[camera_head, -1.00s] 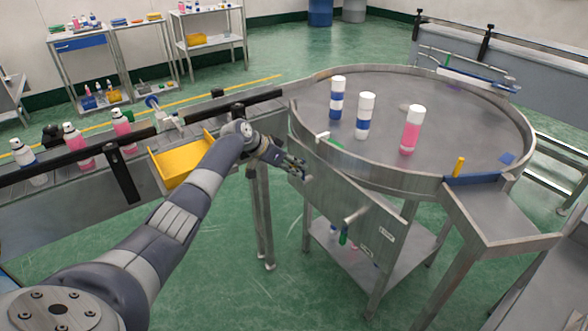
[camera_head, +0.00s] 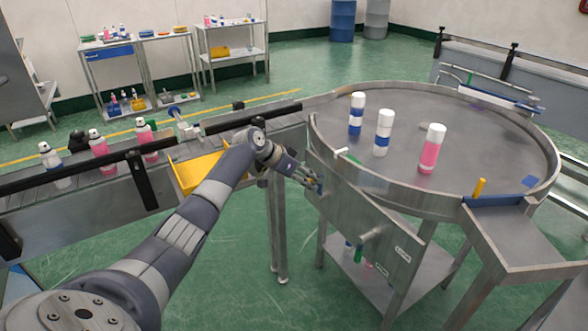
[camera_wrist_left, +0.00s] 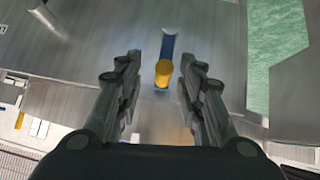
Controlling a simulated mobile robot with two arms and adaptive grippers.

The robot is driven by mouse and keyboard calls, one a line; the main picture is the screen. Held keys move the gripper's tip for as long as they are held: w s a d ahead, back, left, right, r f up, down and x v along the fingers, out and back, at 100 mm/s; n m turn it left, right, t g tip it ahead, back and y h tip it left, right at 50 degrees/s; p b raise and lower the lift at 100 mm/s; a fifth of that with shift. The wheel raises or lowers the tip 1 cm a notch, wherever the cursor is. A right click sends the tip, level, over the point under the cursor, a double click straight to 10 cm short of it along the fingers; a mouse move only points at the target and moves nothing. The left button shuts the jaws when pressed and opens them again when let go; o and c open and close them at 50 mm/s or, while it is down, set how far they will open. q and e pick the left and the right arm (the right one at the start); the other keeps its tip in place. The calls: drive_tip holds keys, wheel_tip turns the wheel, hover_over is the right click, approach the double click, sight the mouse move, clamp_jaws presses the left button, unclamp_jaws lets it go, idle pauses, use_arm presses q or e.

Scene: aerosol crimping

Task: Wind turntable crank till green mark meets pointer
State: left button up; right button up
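The round grey turntable (camera_head: 400,104) carries two blue-and-white cans (camera_head: 356,115) and a pink-and-white can (camera_head: 431,150). A small green mark (camera_head: 355,159) shows at its near left rim, close to a white pointer-like piece (camera_head: 342,151). My left gripper (camera_head: 318,186) is at the left end of the metal panel below the rim. In the left wrist view, its fingers (camera_wrist_left: 160,88) are apart, with a yellow knob (camera_wrist_left: 163,73) on a blue bar (camera_wrist_left: 168,46) in line between them. This looks like the crank; contact cannot be told. My right gripper is out of view.
A conveyor (camera_head: 120,182) with several cans and a yellow bin (camera_head: 198,170) lies left of the turntable. A grey rod (camera_head: 372,233) sticks out of the panel. A chute with a blue gate and yellow peg (camera_head: 479,187) is at the right. Shelves stand behind.

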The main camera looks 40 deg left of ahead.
use_arm(q)
drive_tip(key=v, duration=0.8)
drive_tip(key=shift+s+r, duration=0.3)
idle(0.6)
